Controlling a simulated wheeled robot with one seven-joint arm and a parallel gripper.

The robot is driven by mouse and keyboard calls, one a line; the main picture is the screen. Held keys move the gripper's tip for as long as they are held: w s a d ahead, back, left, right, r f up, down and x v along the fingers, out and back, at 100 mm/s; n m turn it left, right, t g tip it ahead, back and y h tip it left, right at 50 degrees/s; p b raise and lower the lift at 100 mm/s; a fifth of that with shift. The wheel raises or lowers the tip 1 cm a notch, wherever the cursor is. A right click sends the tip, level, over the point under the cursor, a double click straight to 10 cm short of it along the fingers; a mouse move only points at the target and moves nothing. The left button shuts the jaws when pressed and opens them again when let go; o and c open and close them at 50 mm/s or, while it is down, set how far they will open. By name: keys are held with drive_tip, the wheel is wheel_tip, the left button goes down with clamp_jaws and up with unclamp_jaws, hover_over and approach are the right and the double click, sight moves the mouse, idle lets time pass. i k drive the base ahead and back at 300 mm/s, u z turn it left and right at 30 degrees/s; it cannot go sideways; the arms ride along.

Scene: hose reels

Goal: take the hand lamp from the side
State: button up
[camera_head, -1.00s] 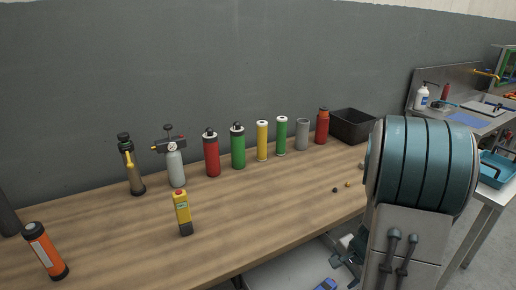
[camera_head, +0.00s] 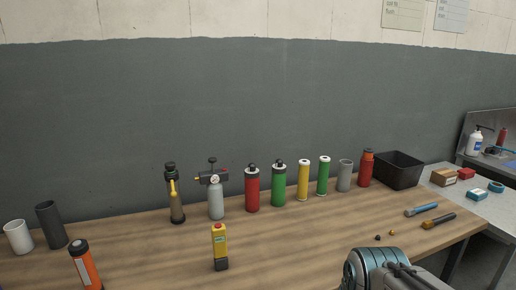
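The hand lamp appears to be the orange cylinder (camera_head: 86,267) with a black cap and a pale strip on its side. It stands upright, leaning slightly in the picture, at the front left of the wooden bench (camera_head: 150,262). Its lower end is cut off by the bottom edge of the picture. Nothing touches it. Part of my arm, teal and grey, shows at the bottom right, well apart from the lamp. My gripper is not in view.
A yellow device with a red top (camera_head: 220,247) stands right of the lamp. Grey (camera_head: 51,225) and white (camera_head: 18,237) tubes stand behind it on the left. Several bottles and cylinders line the wall, ending at a black bin (camera_head: 398,170). Two small tools lie at right.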

sight(82, 256)
drive_tip(key=k, duration=0.45)
drive_tip(key=u, duration=0.15)
drive_tip(key=i, duration=0.4)
drive_tip(key=u, duration=3.3)
drive_tip(key=i, duration=1.35)
drive_tip(key=z, duration=0.8)
